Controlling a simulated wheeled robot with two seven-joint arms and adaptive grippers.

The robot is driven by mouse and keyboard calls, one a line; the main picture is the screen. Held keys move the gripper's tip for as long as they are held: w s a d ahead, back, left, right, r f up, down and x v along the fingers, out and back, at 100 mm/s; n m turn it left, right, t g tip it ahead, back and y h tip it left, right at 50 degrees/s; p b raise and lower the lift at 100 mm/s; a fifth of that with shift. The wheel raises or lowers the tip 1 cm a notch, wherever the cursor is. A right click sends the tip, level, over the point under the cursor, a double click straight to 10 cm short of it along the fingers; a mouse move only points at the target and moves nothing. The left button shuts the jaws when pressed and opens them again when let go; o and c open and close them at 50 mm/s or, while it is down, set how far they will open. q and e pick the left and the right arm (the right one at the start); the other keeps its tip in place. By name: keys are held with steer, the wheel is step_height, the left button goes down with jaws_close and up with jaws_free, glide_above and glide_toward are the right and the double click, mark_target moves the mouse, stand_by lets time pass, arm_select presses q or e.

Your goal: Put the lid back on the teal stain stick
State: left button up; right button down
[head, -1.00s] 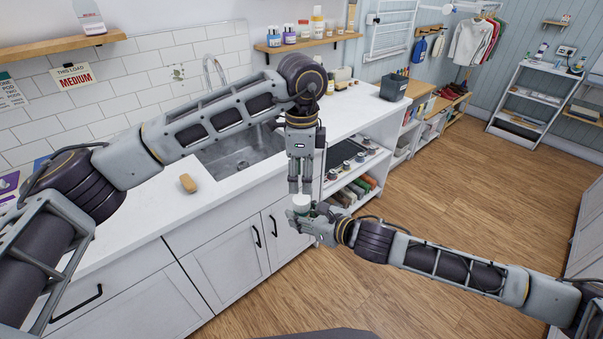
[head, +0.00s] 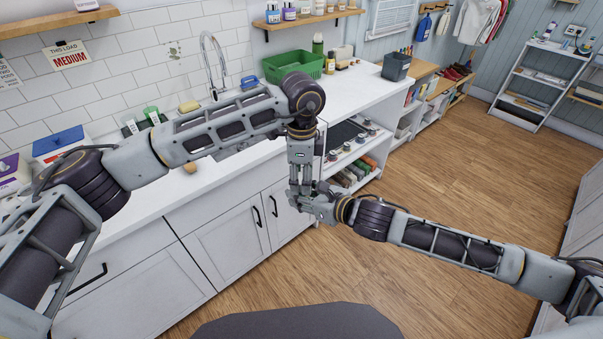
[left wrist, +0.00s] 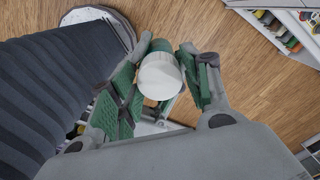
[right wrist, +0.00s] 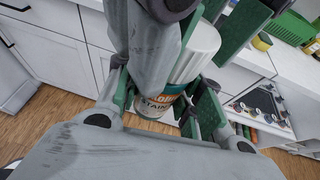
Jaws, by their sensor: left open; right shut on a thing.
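My right gripper (head: 308,203) is shut on the teal stain stick (right wrist: 158,104), which shows between its fingers in the right wrist view. The white ribbed lid (right wrist: 197,52) is at the top end of the stick, in line with it. I cannot tell whether it is fully seated. In the left wrist view the lid (left wrist: 160,76) lies between the fingers of my left gripper (left wrist: 172,62), which is open. In the head view the left gripper (head: 299,187) points down just above the right gripper, and the stick and lid are mostly hidden.
Both hands are in front of the white cabinets (head: 230,215), over the wooden floor (head: 450,180). The white counter (head: 130,208) with a sink is behind. A green basket (head: 288,66) and a dark bin (head: 396,67) stand on it. The floor at right is open.

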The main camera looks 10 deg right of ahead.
arm_select(q)
steer(key=c, duration=0.9)
steer(key=shift+m, duration=1.6)
steer(key=o, duration=1.2)
steer(key=shift+c, duration=0.2)
steer(key=shift+r, duration=0.15)
